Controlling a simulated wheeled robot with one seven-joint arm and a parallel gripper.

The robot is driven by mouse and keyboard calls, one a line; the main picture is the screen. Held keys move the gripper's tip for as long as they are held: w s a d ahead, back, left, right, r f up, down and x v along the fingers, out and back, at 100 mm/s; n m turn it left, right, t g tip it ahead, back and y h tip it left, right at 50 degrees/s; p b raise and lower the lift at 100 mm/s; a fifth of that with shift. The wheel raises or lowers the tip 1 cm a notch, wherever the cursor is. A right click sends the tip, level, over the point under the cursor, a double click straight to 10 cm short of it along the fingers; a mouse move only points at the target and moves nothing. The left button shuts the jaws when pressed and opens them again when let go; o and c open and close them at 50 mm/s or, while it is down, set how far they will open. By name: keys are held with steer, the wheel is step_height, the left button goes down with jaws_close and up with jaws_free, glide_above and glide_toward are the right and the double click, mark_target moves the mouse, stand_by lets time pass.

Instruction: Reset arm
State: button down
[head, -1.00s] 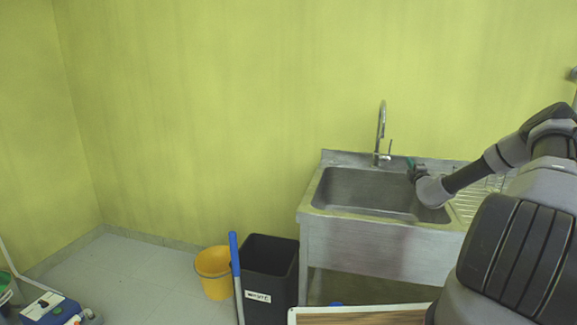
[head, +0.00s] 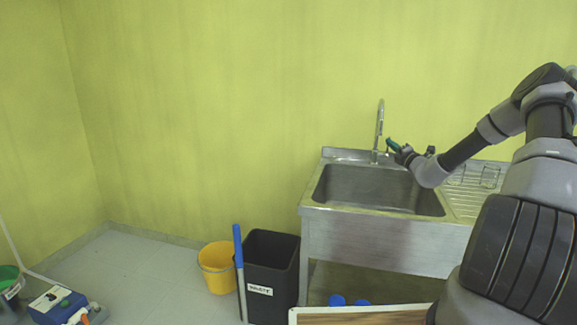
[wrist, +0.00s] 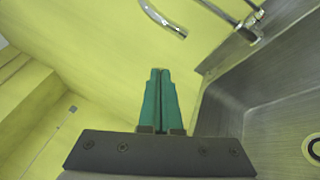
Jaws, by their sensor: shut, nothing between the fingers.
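My gripper (head: 391,144) is at the end of my arm, which reaches in from the right in the head view. It is above the back part of the sink, close to the faucet in the picture. In the wrist view its two green fingers (wrist: 158,98) are together with nothing between them. The steel sink (head: 375,190) stands against the yellow wall, and its basin also shows at the right of the wrist view (wrist: 265,100). The faucet (head: 380,125) rises from the sink's back edge. I cannot tell the exact gap between gripper and faucet.
A black waste bin (head: 270,270), a blue-handled pole (head: 239,255) and a yellow bucket (head: 217,268) stand left of the sink. Blue-topped items (head: 337,300) show below it. A wood-topped surface (head: 360,316) is at the bottom.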

steer(key=s+a+r+n+g+y, duration=0.45)
steer(key=s+a+r+n, duration=0.2)
steer(key=a+n, duration=0.4)
steer(key=s+a+r+n+g+y, duration=0.4)
steer(key=s+a+r+n+g, duration=0.25)
steer(key=a+n, duration=0.4)
steer(key=s+a+r+n+g+h, duration=0.2)
steer(key=s+n, duration=0.2)
steer(key=s, duration=0.3)
steer(key=s+a+r+n+g+h, duration=0.25)
steer(key=s+n, duration=0.25)
steer(key=s, duration=0.3)
steer(key=s+d+r+n+t+h, duration=0.1)
steer(key=s+d+n, duration=0.4)
steer(key=s, duration=0.6)
steer(key=s+d+r+n+t+h, duration=0.2)
steer(key=s+n+h, duration=0.4)
steer(key=s, duration=0.6)
steer(key=d+r+n, duration=0.1)
steer(key=d, duration=0.1)
steer(key=shift+d, duration=0.4)
steer(key=shift+r, duration=0.1)
